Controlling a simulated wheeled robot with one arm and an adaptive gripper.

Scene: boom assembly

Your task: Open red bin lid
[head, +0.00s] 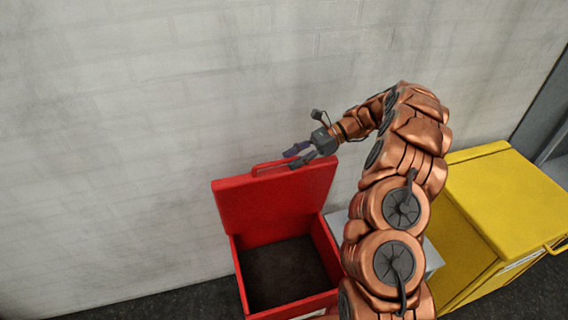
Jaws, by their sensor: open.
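The red bin (329,247) stands against the wall in the head view, with its dark inside showing. Its red lid (272,208) is raised and stands nearly upright at the back of the bin, near the wall. A red handle (270,167) is on the lid's top edge. My gripper (291,159) is open at the top edge of the lid, close to the handle. I cannot tell whether the fingers touch the handle or the lid. My copper arm hides part of the bin's right side.
A yellow bin (500,205) with a closed lid stands to the right. A grey box (432,258) shows between the bins, partly behind my arm. A pale brick wall (150,120) runs behind everything. Dark floor (175,301) is clear at the left.

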